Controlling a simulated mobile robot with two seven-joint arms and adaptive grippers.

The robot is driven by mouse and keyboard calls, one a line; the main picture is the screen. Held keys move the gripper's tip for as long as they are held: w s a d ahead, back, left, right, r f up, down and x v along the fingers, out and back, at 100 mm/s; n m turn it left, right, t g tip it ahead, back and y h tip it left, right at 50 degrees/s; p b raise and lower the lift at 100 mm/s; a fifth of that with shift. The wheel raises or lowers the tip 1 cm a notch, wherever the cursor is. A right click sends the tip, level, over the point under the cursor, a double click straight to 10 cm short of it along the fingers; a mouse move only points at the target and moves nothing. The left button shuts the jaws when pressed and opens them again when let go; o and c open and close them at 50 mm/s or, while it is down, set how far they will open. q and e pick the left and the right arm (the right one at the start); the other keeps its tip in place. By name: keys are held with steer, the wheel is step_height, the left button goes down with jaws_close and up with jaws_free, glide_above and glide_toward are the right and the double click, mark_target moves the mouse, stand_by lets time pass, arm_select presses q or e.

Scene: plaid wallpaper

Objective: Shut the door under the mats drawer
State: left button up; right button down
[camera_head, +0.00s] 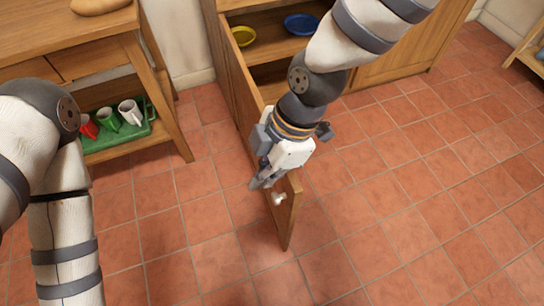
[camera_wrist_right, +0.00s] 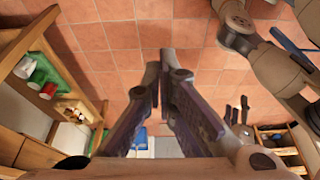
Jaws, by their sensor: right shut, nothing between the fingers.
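The wooden cabinet door (camera_head: 236,85) stands wide open in the head view, swung out from the cabinet's left side toward me. Its pale knob (camera_head: 279,198) shows near the free end. My right gripper (camera_head: 262,181) is shut and empty, with its fingers at the door's outer end, just left of the knob; I cannot tell whether they touch. The wrist hides part of the door. The shut fingers also show in the right wrist view (camera_wrist_right: 164,68). The mats drawer is not clearly seen. My left arm comes in at the left, but its gripper is out of view.
The open cabinet holds a yellow bowl (camera_head: 243,36) and a blue bowl (camera_head: 301,24) on its shelf (camera_head: 272,47). A wooden side table (camera_head: 85,52) at the left has a green tray (camera_head: 120,142) with mugs on its lower shelf. The tiled floor right of the door is clear.

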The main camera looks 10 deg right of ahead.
steer(key=shift+w+d+f, duration=0.2)
steer(key=shift+d+f, duration=0.4)
steer(key=shift+d, duration=0.2)
steer(key=shift+w+d+f, duration=0.15)
steer(key=shift+d+f, duration=0.4)
steer(key=shift+d, duration=0.25)
